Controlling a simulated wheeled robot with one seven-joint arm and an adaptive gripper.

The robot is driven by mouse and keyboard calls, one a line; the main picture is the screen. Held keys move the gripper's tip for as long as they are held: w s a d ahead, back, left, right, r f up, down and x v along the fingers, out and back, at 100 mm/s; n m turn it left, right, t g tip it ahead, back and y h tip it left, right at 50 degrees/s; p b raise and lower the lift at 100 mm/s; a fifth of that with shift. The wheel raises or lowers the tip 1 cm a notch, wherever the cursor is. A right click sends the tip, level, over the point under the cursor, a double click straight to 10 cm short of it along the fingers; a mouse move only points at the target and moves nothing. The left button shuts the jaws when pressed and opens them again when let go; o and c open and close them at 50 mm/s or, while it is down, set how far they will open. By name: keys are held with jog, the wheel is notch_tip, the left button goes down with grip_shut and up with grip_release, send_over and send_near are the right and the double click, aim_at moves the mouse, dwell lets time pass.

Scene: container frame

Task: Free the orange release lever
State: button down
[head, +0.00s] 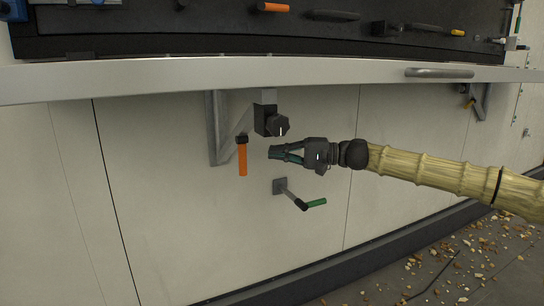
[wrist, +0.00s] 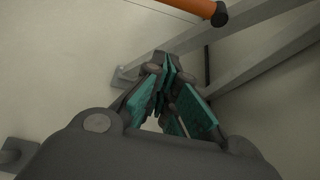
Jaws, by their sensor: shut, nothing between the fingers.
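The orange release lever (head: 242,160) hangs straight down from a dark pivot below the silver ledge, beside a grey bracket. My gripper (head: 272,152) is just to the right of the lever in the head view, pointing left, with a small gap showing between them. In the wrist view the fingers (wrist: 168,82) with teal pads come together at the tips and hold nothing. An orange bar with a dark end, apparently the lever (wrist: 190,8), crosses the top of the wrist view, beyond the fingertips. What holds the lever cannot be made out.
A black knob (head: 276,124) on a block sits just above my gripper. A green-handled crank (head: 312,204) juts out below it. The grey bracket (head: 216,130) stands behind the lever, and its struts also cross the wrist view (wrist: 250,60). The ledge (head: 330,72) runs overhead. Rubble lies at lower right.

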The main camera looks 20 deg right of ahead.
aim_at(243, 157)
jog(key=a+b, duration=0.4)
jog(key=a, duration=0.4)
dwell(0.4)
jog(key=shift+a+p, duration=0.15)
jog(key=shift+p, duration=0.4)
